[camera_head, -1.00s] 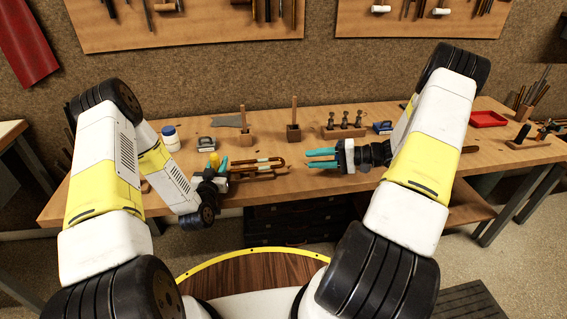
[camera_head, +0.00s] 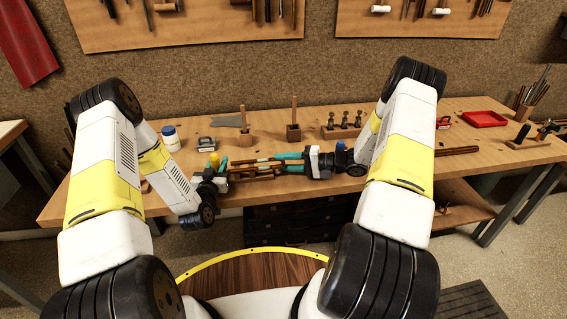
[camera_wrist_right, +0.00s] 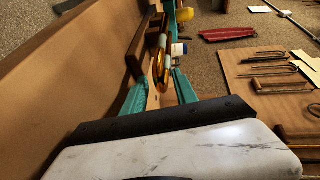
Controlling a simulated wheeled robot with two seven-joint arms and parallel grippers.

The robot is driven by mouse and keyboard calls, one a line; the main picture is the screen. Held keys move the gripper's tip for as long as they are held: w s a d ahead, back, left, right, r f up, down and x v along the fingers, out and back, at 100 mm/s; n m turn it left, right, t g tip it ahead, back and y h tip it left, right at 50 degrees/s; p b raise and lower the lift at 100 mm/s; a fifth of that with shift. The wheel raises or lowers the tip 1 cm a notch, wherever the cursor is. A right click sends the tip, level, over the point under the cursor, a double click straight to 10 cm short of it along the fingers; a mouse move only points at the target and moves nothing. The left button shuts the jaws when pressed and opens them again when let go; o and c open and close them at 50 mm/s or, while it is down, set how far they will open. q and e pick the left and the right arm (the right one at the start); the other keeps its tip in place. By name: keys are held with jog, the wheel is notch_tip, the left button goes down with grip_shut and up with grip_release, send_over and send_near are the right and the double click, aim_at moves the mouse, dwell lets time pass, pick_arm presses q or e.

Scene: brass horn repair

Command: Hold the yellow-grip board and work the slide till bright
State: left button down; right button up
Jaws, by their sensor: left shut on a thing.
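The yellow grip (camera_head: 214,160) of the board stands at my left gripper (camera_head: 224,168), which is shut on the board at its left end. The board itself is mostly hidden in the head view. The brass slide (camera_head: 262,163) lies along it, pointing right. My right gripper (camera_head: 290,162) is at the slide's right end, its teal fingers apart on either side. In the right wrist view the slide (camera_wrist_right: 162,62) runs between the open fingers (camera_wrist_right: 160,92), with the yellow grip (camera_wrist_right: 185,14) beyond; I cannot tell whether they touch it.
The workbench (camera_head: 80,192) holds a white jar with a blue lid (camera_head: 170,137), wooden stands (camera_head: 293,132), a rack of small metal parts (camera_head: 343,125) and a red tray (camera_head: 484,119) at the right. Tool boards hang on the back wall.

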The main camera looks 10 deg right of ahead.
jog(key=shift+w+a, duration=0.1)
jog(key=shift+a, duration=0.05)
grip_shut()
jog(key=shift+f, duration=0.1)
jog(key=shift+f, duration=0.2)
dwell(1.1)
